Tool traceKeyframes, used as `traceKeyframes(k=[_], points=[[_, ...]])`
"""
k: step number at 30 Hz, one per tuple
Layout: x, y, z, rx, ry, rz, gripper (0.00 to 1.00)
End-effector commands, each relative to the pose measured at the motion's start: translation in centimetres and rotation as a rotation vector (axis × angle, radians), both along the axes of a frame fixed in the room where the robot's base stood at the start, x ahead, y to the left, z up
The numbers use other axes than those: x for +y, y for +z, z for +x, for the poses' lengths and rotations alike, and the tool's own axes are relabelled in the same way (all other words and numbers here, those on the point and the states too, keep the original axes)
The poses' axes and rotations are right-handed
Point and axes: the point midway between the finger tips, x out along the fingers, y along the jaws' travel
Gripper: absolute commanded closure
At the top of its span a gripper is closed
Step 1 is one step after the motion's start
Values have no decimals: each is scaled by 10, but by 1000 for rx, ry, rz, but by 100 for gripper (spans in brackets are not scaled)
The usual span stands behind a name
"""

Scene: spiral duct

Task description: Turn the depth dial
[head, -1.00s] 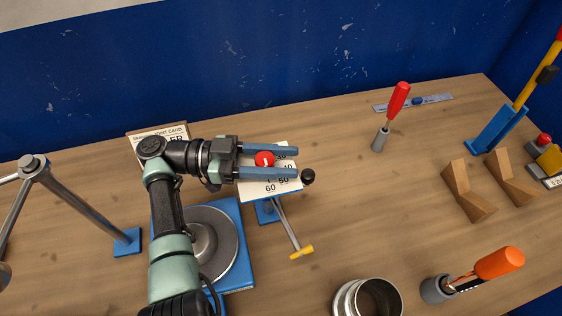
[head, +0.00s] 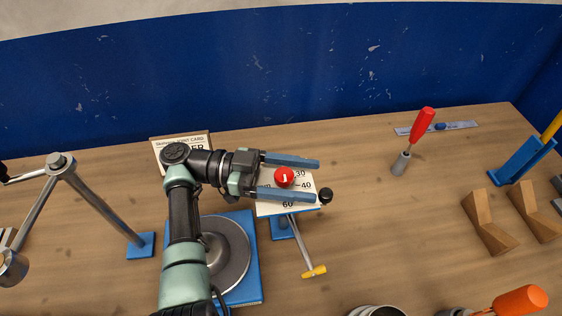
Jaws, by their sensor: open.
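The depth dial (head: 284,177) is a red knob with a white mark on a white plate (head: 301,200) printed with numbers such as 30, 40 and 60. My gripper (head: 317,180) is open, its two blue fingers reaching to the right over the plate. The knob lies between the fingers, one on its far side and one on its near side. I see gaps beside the knob, but cannot tell the height of the fingers relative to it. The near finger hides some of the printed numbers.
A black ball knob (head: 326,196) sits at the plate's right edge. A yellow-handled lever (head: 314,271) points forward below it. A grey disc on a blue base (head: 257,285) is beside my arm. A red-handled tool (head: 421,124) stands to the right; the table between is clear.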

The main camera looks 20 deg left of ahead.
Motion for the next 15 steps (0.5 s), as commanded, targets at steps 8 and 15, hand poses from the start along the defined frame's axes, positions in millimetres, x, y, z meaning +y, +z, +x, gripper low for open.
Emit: traceKeyframes(k=[8,15], points=[[18,-2,-4,-3,3,2,26],[51,-3,-14,0,1,2,26]])
